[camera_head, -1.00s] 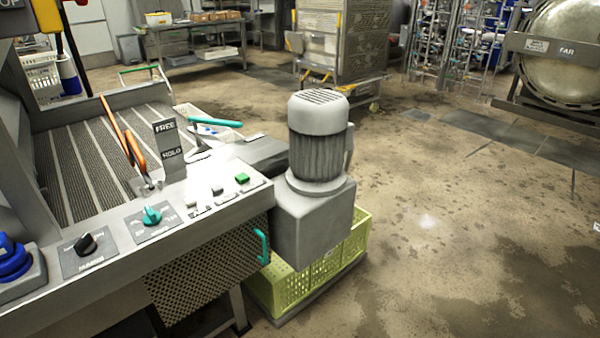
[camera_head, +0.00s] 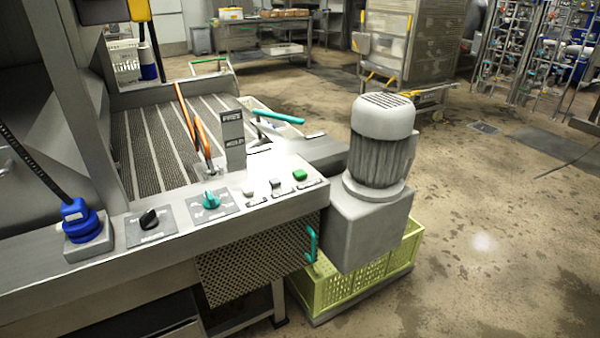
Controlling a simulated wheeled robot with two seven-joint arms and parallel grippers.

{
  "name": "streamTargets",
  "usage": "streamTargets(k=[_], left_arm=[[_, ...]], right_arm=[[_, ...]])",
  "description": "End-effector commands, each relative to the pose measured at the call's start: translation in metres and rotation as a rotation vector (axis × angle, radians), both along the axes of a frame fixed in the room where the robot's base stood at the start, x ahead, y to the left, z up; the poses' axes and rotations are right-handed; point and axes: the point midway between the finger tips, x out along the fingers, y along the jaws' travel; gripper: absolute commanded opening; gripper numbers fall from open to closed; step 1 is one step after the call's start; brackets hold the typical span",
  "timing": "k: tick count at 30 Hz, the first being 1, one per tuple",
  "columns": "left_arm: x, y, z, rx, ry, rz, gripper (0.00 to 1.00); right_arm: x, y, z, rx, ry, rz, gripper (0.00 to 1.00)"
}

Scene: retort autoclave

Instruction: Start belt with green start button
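The green start button (camera_head: 300,175) sits at the right end of the control panel (camera_head: 290,210) on the belt machine's front edge. Further left are a teal rotary knob (camera_head: 211,199) and a black rotary knob (camera_head: 149,218). The belt (camera_head: 170,140) with its grey strips lies behind the panel. Neither of my grippers shows in the head view.
A grey motor (camera_head: 378,150) on a box housing stands right of the panel, above a yellow-green crate (camera_head: 345,285). An orange lever (camera_head: 195,125) and a FREE/HOLD plate (camera_head: 233,138) rise behind the panel. A blue plug (camera_head: 78,218) is at left. Open floor (camera_head: 500,210) lies at right.

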Motion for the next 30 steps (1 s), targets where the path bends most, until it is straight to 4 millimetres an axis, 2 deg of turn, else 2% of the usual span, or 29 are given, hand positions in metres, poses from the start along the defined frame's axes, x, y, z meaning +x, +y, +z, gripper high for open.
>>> streamTargets(k=[3, 4, 6, 8, 30], left_arm=[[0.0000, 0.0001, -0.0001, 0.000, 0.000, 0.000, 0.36], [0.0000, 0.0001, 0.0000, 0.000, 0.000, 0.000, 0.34], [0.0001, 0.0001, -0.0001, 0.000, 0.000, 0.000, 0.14], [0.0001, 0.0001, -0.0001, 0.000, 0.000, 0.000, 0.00], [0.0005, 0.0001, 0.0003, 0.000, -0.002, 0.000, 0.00]], right_arm=[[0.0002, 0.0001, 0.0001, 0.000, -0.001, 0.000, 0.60], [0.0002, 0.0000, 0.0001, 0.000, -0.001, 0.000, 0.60], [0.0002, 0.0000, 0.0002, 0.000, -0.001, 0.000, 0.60], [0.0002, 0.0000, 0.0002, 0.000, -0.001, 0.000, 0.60], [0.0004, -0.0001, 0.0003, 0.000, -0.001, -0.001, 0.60]])
